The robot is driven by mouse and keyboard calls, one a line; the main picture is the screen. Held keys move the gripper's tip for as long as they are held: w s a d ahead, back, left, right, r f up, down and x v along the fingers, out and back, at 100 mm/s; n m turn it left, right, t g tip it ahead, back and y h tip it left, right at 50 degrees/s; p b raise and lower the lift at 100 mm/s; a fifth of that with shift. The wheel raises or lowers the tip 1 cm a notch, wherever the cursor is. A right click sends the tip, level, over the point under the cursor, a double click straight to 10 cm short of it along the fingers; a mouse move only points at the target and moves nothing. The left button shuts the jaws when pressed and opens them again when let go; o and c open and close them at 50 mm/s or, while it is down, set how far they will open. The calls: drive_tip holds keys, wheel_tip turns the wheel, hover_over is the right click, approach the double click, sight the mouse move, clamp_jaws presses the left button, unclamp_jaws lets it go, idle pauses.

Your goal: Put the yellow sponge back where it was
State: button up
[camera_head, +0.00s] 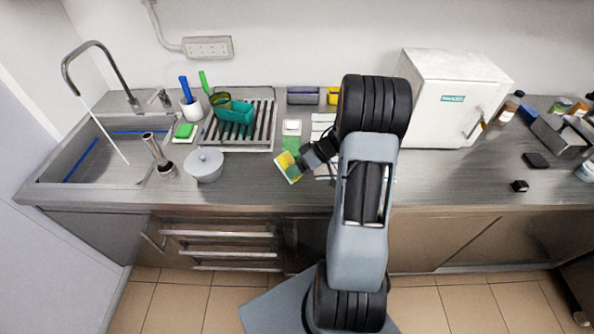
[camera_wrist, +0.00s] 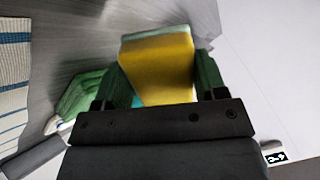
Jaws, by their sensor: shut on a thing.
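The yellow sponge (camera_head: 288,167), with a green layer, is held over the front part of the steel counter, left of my arm. My gripper (camera_head: 300,160) is shut on it. In the wrist view the sponge (camera_wrist: 158,65) sits between the two fingers of my gripper (camera_wrist: 160,85), its yellow face toward the camera and a pale green edge at the far end. Whether its lower edge touches the counter cannot be told.
A green sponge (camera_head: 184,131) lies by the sink (camera_head: 95,150). A green cloth (camera_head: 290,144) lies just behind.

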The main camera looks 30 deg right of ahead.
drive_tip(key=shift+f, duration=0.6)
drive_tip(key=o, duration=1)
drive_tip(key=shift+f, duration=0.15)
drive_tip(key=shift+c, duration=0.2)
